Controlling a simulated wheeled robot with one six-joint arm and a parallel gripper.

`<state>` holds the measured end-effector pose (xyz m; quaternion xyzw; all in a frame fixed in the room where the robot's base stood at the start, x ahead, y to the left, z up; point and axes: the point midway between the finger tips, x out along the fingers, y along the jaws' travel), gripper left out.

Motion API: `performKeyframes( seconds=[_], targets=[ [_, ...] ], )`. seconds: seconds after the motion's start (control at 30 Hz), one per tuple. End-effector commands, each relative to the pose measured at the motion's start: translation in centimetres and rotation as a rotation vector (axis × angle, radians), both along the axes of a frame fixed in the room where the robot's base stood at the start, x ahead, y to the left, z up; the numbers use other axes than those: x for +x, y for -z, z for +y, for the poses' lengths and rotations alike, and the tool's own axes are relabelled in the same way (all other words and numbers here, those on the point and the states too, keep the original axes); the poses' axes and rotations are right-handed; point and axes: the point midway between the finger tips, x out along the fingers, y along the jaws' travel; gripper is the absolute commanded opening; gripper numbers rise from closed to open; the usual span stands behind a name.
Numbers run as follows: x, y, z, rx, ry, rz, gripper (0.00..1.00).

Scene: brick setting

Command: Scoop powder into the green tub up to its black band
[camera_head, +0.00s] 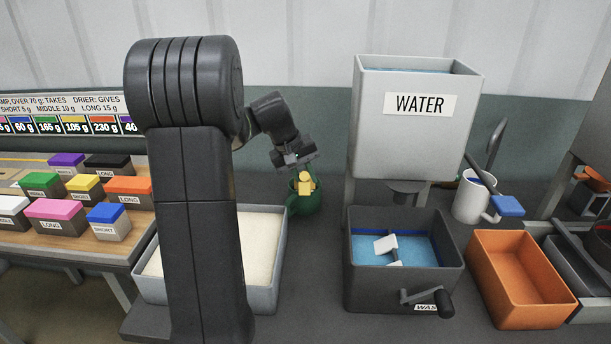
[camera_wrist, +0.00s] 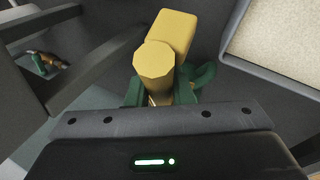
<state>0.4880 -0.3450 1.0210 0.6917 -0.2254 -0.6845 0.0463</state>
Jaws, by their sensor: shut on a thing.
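The green tub (camera_head: 308,204) stands on the dark bench, just right of the powder bin, with a handle on its side. In the wrist view part of its green side handle (camera_wrist: 204,76) shows behind the yellow scoop. My gripper (camera_head: 300,170) is above the tub, shut on the yellow scoop (camera_head: 304,184), which points down into the tub's mouth. The scoop (camera_wrist: 165,55) also fills the middle of the wrist view. The grey bin of pale powder (camera_head: 277,278) is partly hidden by my arm. The tub's black band and its fill level cannot be made out.
A WATER tank (camera_head: 418,135) stands right of the tub, above a dark wash bin (camera_head: 365,295) with blue water and a white object. A white mug (camera_head: 470,203) and an orange bin (camera_head: 520,315) are further right. Coloured labelled blocks (camera_head: 55,215) sit on the left table.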

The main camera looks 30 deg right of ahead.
Motion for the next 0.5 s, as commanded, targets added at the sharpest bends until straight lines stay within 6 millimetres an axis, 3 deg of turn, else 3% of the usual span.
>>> performKeyframes(
  seconds=[0.5],
  targets=[
    [0.67,-0.52,-0.36,0.017,0.000,0.031,0.00]
  ],
)
